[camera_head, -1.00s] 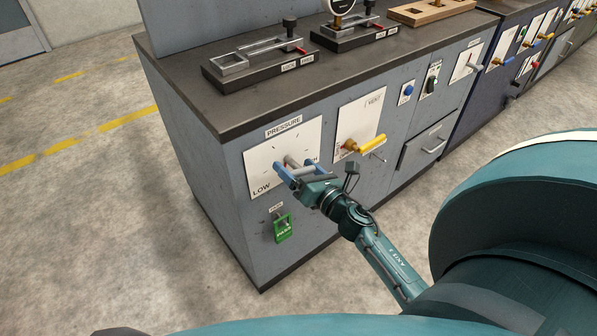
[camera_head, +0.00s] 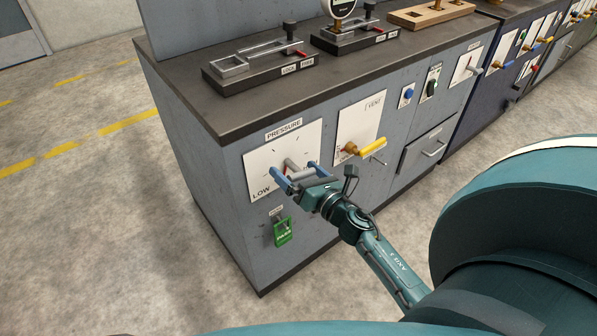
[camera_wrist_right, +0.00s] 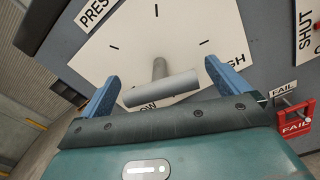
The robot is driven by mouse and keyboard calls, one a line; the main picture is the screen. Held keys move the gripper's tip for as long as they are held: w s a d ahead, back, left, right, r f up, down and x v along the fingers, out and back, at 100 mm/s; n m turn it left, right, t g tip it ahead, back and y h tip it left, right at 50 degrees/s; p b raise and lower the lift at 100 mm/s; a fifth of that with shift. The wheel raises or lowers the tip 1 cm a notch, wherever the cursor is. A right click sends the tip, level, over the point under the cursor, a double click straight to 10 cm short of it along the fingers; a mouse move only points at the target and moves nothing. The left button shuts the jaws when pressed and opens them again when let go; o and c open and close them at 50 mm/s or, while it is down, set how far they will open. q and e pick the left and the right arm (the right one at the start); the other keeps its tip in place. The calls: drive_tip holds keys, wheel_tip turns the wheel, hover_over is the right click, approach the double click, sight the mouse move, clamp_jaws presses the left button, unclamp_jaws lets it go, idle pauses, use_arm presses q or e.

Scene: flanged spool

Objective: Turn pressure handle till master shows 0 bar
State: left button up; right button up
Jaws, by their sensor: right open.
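The pressure handle (camera_head: 296,173), a grey bar on a short stem, sticks out from a white plate (camera_head: 262,160) marked PRESSURE and LOW. In the right wrist view, the handle bar (camera_wrist_right: 162,88) lies tilted between my blue fingertips, with gaps at both sides. My right gripper (camera_head: 301,178) is open around the handle; it also shows in the right wrist view (camera_wrist_right: 162,86). A dial gauge (camera_head: 341,8) on the bench is cut off by the top edge, and I cannot read it. My left gripper is not in view.
A yellow vent handle (camera_head: 371,147) juts out just right of my right gripper. A green tag (camera_head: 283,232) hangs below the pressure plate, and a red FAIL tag (camera_wrist_right: 295,121) shows in the right wrist view. The floor at the left is clear.

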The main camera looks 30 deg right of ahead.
drive_tip(key=s+d+b, duration=0.1)
drive_tip(key=s, duration=1.2)
